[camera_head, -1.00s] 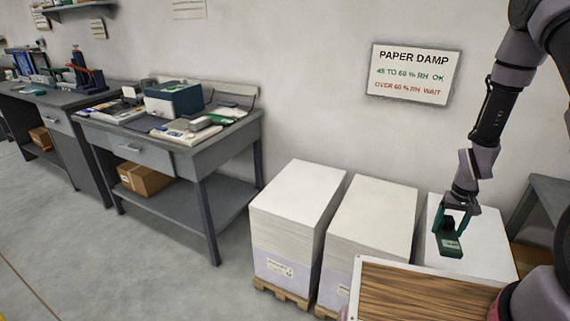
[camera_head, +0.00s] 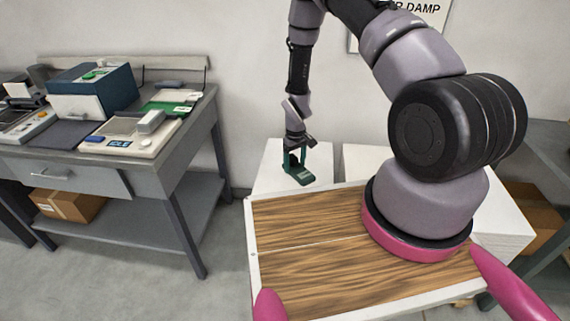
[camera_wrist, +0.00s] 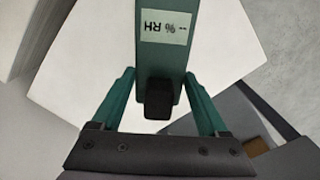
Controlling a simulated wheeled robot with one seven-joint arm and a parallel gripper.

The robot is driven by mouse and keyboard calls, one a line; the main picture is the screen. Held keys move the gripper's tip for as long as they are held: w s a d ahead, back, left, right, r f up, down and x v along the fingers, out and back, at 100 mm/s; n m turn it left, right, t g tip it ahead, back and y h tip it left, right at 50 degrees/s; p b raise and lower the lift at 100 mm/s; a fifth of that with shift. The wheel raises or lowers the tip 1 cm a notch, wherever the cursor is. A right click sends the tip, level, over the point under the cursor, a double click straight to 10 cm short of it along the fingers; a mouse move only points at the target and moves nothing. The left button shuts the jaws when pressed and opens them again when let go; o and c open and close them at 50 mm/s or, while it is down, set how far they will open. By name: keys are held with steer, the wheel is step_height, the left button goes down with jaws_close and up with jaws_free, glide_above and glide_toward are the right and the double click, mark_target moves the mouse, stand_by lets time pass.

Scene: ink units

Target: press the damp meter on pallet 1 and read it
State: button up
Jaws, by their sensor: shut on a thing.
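The green damp meter (camera_head: 299,173) is held by my gripper (camera_head: 299,156) above the white top of the left paper stack (camera_head: 263,180). Whether it touches the paper is hard to tell. In the wrist view the meter (camera_wrist: 172,75) has a pale display with upside-down "RH", a small percent-like mark and what look like dashes, with no clear number. My gripper (camera_wrist: 160,100) has green fingers on both sides of the meter's dark end. White paper (camera_wrist: 95,60) lies beneath. Pallets are hidden behind my wooden-topped deck, and no pallet number is readable.
A second stack (camera_head: 362,160) stands right of the first, and a third (camera_head: 512,225) is farther right. A grey bench (camera_head: 190,125) with instruments is at the left. The paper damp sign (camera_head: 425,10) is partly hidden by my arm. Open floor (camera_head: 218,225) lies between bench and deck.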

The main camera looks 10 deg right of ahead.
mark_target(290, 185)
steer(key=shift+w+a+f+n, duration=0.3)
steer(key=shift+a+f, duration=0.25)
steer(key=shift+a, duration=0.15)
steer(key=shift+a+f, duration=0.2)
steer(key=shift+f, duration=2.8)
steer(key=shift+f, duration=0.5)
steer(key=shift+r, duration=0.1)
steer(key=shift+r, duration=3.45)
steer(key=shift+d, duration=0.15)
